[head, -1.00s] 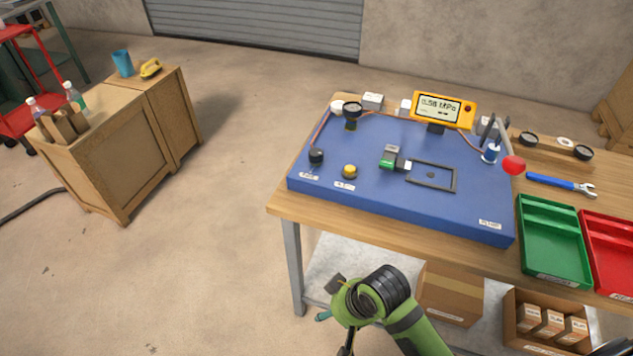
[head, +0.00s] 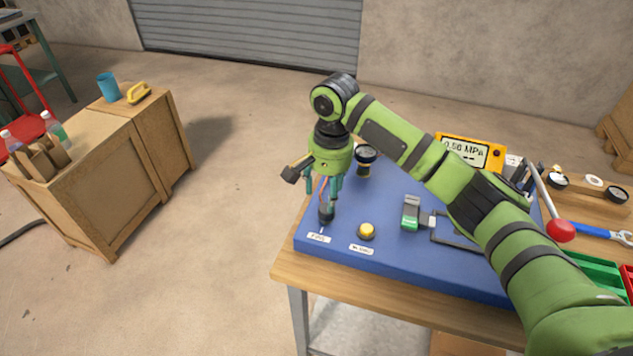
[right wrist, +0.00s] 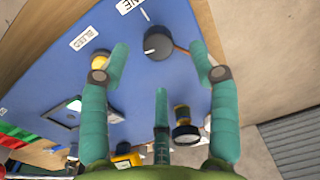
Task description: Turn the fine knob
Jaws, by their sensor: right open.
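The fine knob is a black round knob (head: 326,215) at the left front corner of the blue board (head: 380,268), behind a small label. In the right wrist view the knob (right wrist: 158,43) shows a white pointer line and lies between the fingertips, beyond them. My right gripper (head: 327,192) points down just above the knob, with its teal fingers spread and nothing between them. In the right wrist view the open fingers (right wrist: 160,55) stand on either side of the knob. I cannot tell whether they touch it. My left gripper is not in view.
A yellow knob (head: 367,231) labelled bleed sits right of the fine knob. A black gauge (head: 366,160) stands behind. A green-and-grey block (head: 411,213), a yellow MPa display (head: 470,152) and a red-ball lever (head: 560,230) are farther right. My right arm covers part of the board.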

